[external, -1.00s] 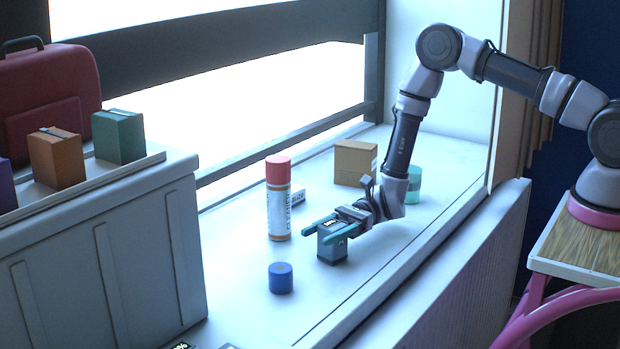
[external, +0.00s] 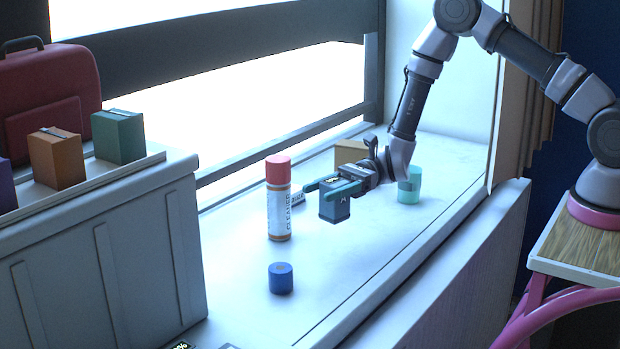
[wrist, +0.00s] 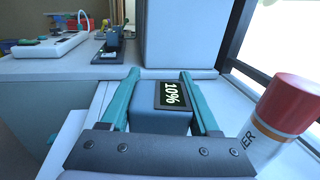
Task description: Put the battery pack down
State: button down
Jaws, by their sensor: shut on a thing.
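The battery pack (external: 335,206) is a dark grey box held above the white ledge (external: 240,270). In the wrist view the battery pack (wrist: 160,122) has a display on top reading 10%. My gripper (external: 326,186) is shut on it, with a teal finger along each side; my gripper (wrist: 160,85) also shows this from the wrist. The pack hangs upright, apart from the ledge, right of the spray can.
A red-capped cleaner can (external: 279,200) stands close left of the pack. A blue cylinder (external: 280,278) stands in front. A cardboard box (external: 350,153) and a teal cup (external: 409,185) are behind. The ledge's front right is clear.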

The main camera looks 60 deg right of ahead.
jog(key=w+d+m+t+h, duration=0.1)
jog(key=d+m+t+h, duration=0.55)
jog(key=d, duration=1.25)
jog(key=shift+w+d+f+t+y, duration=0.15)
jog(key=shift+f+t+y, duration=0.25)
jog(key=shift+f, duration=1.15)
jog(key=shift+d+f+t+y, duration=0.2)
jog(key=shift+f+t, duration=0.35)
jog(key=shift+f, duration=0.95)
jog(key=shift+w+d+f+t+y, duration=0.2)
jog(key=shift+f+t, duration=0.3)
jog(key=shift+f, duration=1.05)
jog(key=shift+s, duration=0.15)
jog(key=shift+f, duration=0.2)
jog(key=shift+c, duration=0.6)
grip_release()
